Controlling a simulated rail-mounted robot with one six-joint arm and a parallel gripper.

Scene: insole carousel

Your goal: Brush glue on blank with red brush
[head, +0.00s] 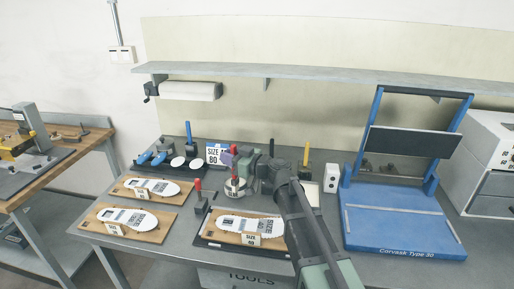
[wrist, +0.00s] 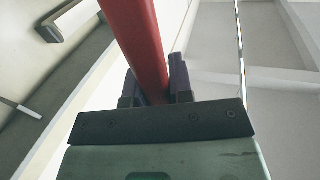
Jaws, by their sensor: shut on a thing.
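My gripper (head: 229,157), with purple fingers, is shut on a red brush (head: 234,151). The brush handle (wrist: 147,45) also shows between the fingers (wrist: 160,85) in the wrist view. In the head view the brush is upright over a round pale pot (head: 239,194), its lower end at or in the pot; I cannot tell whether it touches. A white insole blank (head: 232,222) lies on a wooden board in a dark tray (head: 210,240) at the front middle, below my gripper in the picture. My arm hides some of the table to its right.
Two more boards with white insoles (head: 152,186) (head: 128,217) lie at the left. A red-handled tool (head: 198,190) stands beside the tray. A blue handle (head: 188,132) and a yellow one (head: 306,154) stand behind. A blue press frame (head: 400,222) fills the right side.

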